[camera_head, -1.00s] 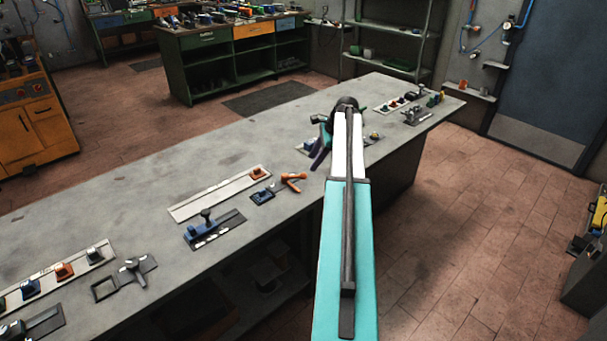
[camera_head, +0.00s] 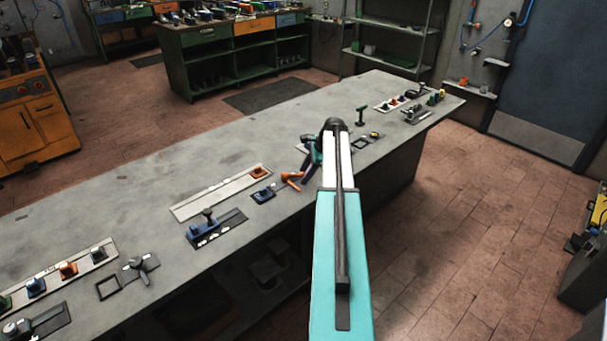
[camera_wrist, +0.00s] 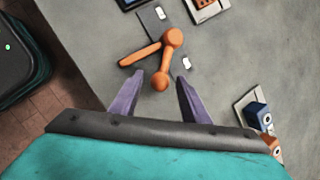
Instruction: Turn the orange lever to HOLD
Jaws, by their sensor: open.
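The orange lever (camera_head: 291,178) is on the grey bench, left of my gripper (camera_head: 309,158) in the head view. In the wrist view the orange lever (camera_wrist: 173,40) has a round hub, a bar reaching left and an arm ending in a ball. The ball appears between the open fingertips of my gripper (camera_wrist: 160,77); I cannot tell the height gap or any contact. The lever's dark base plate (camera_wrist: 153,24) carries a small white label, and another white label (camera_wrist: 187,63) lies right of the lever. The writing is too small to read, so I cannot tell which is HOLD.
A blue block on a dark plate (camera_head: 263,195) stands left of the lever. A blue-knobbed slide (camera_head: 215,228) and a pale rail with an orange block (camera_head: 225,192) are farther left. A small plate with blue and orange blocks (camera_wrist: 247,106) is right in the wrist view. Bare bench lies behind.

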